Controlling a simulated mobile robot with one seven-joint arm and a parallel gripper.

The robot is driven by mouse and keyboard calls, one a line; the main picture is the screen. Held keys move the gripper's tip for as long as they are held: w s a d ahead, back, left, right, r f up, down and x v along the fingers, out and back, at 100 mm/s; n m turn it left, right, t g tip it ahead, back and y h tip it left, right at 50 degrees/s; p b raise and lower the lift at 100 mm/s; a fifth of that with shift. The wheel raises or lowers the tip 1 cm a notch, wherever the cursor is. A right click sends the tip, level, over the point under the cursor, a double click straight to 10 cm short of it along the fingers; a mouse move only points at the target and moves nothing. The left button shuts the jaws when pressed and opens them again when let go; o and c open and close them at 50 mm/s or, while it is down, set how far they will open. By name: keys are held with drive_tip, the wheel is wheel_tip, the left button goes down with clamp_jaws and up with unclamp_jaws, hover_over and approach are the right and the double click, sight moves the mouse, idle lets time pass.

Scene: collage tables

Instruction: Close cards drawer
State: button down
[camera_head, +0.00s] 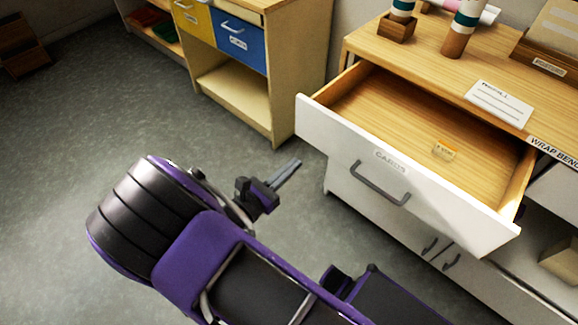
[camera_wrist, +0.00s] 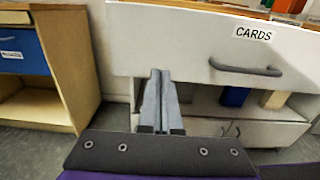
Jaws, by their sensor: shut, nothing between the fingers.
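The cards drawer (camera_head: 385,172) is pulled well out of the wooden-topped bench in the head view. Its white front carries a "CARDS" label and a dark grey bar handle (camera_head: 380,185). My gripper (camera_head: 291,168) is shut and empty, in front of and to the left of the drawer front, apart from the handle. In the wrist view the drawer front (camera_wrist: 185,45) fills the upper part, with the handle (camera_wrist: 245,69) right of my shut fingers (camera_wrist: 157,85). Whether the fingertips touch the front cannot be told.
A yellow-and-blue drawer cabinet (camera_head: 275,70) stands left of the bench. Bottles (camera_head: 463,25), a card sign (camera_head: 498,104) and a wooden box (camera_head: 545,66) sit on the bench top. Lower cupboards (camera_head: 400,225) are beneath the drawer.

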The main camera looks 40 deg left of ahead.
sight(325, 137)
drive_tip(key=w, duration=1)
drive_tip(key=shift+d+b, duration=0.15)
drive_tip(key=shift+b, duration=0.15)
